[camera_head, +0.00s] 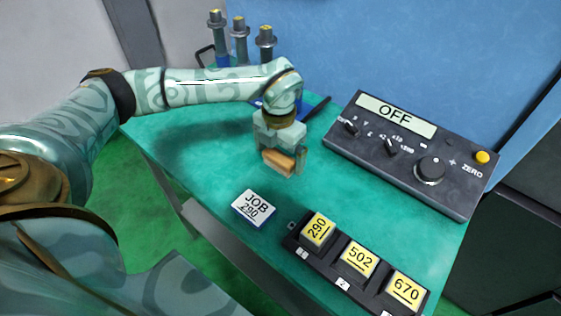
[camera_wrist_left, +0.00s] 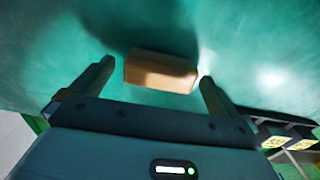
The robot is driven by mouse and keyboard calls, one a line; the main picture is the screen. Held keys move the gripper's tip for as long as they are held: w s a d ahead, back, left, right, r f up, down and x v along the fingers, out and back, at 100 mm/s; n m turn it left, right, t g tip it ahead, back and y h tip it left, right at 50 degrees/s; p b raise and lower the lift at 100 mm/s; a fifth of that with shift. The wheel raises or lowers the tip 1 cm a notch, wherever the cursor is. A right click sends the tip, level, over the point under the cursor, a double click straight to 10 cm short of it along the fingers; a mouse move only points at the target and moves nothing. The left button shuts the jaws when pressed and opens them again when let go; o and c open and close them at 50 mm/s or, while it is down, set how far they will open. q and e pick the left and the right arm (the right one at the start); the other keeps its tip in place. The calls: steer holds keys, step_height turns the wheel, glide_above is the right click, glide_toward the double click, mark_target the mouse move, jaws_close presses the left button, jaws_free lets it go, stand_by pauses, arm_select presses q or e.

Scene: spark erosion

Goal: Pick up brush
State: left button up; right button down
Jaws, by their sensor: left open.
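The brush (camera_head: 279,162) shows as a tan, wooden-looking block at my left gripper (camera_head: 282,157) in the head view, over the teal table. Bristles cannot be made out. In the left wrist view the brush (camera_wrist_left: 160,72) lies crosswise between the two fingertips of the left gripper (camera_wrist_left: 155,76), which are open. A narrow gap shows at each end of it, so the fingers do not appear to press on it. Whether it rests on the table is hard to tell. My right gripper is in neither view.
A dark control box (camera_head: 400,150) reading OFF stands at the right on the teal table (camera_head: 190,160). A JOB 290 card (camera_head: 253,208) lies in front, beside a black rack (camera_head: 345,270) with yellow labels 290, 502 and 670. Grey tool holders (camera_head: 239,40) stand behind my arm.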

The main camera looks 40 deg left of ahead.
arm_select(q)
steer(key=shift+f, duration=0.9)
steer(key=shift+r, duration=0.1)
steer(key=shift+c, duration=0.9)
steer(key=c, duration=0.9)
steer(key=shift+o, duration=0.2)
